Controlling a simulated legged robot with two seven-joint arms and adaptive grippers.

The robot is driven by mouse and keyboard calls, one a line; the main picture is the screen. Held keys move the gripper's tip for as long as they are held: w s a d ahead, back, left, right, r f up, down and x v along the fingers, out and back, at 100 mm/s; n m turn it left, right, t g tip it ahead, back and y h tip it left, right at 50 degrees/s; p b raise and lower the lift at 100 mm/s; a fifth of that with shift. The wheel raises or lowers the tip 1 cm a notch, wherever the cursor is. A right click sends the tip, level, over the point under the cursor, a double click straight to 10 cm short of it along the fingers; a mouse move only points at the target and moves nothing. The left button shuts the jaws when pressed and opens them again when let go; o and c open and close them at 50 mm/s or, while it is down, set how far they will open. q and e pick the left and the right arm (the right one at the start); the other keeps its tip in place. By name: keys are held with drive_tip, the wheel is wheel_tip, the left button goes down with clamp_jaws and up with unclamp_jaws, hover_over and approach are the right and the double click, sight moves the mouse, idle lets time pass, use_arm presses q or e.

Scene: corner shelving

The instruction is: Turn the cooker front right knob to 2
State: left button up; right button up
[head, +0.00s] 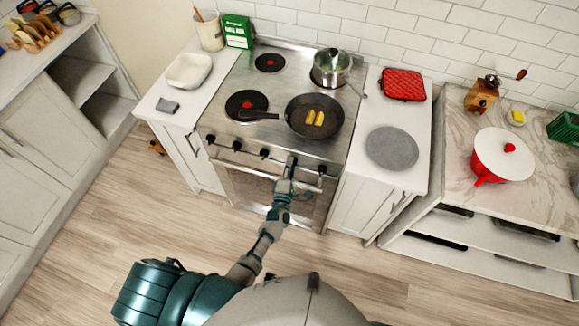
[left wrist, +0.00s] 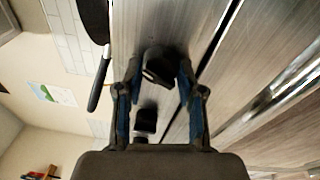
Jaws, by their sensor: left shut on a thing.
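The cooker (head: 245,100) stands against the wall, with a row of several dark knobs along its front edge. My left gripper (head: 290,168) reaches the front edge, right of the middle of the row. In the left wrist view its two fingers (left wrist: 158,75) are shut on a dark knob (left wrist: 157,66), one on each side. The gripper mostly hides this knob in the head view. Another knob (head: 322,169) shows to its right, and one (head: 265,153) to its left. The knob's setting marks are not readable. My right gripper is not in view.
A black pan (head: 330,125) with yellow food is on the front right burner, its handle pointing left. A steel pot (head: 331,67) stands behind it. The oven handle (head: 240,167) runs below the knobs, close under my gripper. The floor in front is clear.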

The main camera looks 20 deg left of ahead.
use_arm(q)
drive_tip(key=shift+s+d+f+m+h+p, duration=0.15)
drive_tip(key=shift+m+h, duration=0.3)
drive_tip(key=shift+m, duration=3)
drive_tip(key=shift+a+f+m+h+p, duration=0.15)
drive_tip(key=shift+m+h, duration=0.35)
drive_tip(key=shift+m, duration=2.9)
drive_tip(key=shift+s+d+f+m+h+p, duration=0.15)
drive_tip(key=shift+m+h, duration=0.3)
drive_tip(key=shift+m, duration=3)
drive_tip(key=shift+w+m, duration=0.1)
drive_tip(key=shift+m, duration=0.2)
drive_tip(key=o, duration=1)
drive_tip(key=shift+c, duration=0.2)
drive_tip(key=shift+o, duration=0.9)
drive_tip(key=shift+w+r, duration=0.1)
drive_tip(key=shift+r, duration=0.1)
